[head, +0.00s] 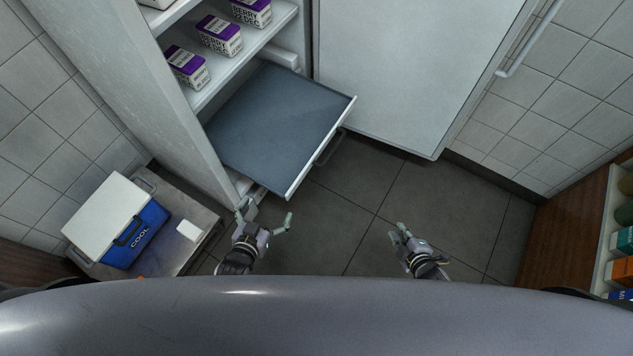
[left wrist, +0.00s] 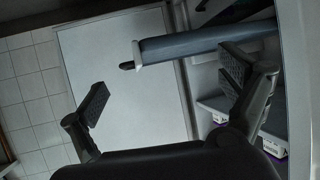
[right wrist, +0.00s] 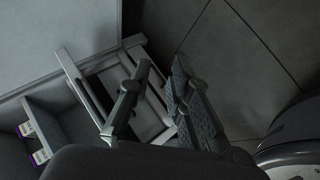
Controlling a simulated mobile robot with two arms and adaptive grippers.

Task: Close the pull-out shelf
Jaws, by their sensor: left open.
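The pull-out shelf (head: 272,122) is a flat grey-blue tray extended from the lower part of the white cabinet. Its front handle (head: 329,147) hangs at the right edge. My left gripper (head: 264,215) is open and empty, just below the shelf's near corner and apart from the handle. In the left wrist view the shelf's edge (left wrist: 205,42) lies beyond the spread fingers (left wrist: 165,92). My right gripper (head: 402,236) is over the floor to the right, apart from the shelf. In the right wrist view its fingers (right wrist: 160,90) are partly open with a narrow, empty gap.
Purple-and-white boxes (head: 219,36) stand on the cabinet shelf above. A white-lidded blue cooler (head: 136,232) sits on a low metal surface at the left. A white door panel (head: 405,65) stands behind the shelf. Tiled floor (head: 360,215) is clear in front.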

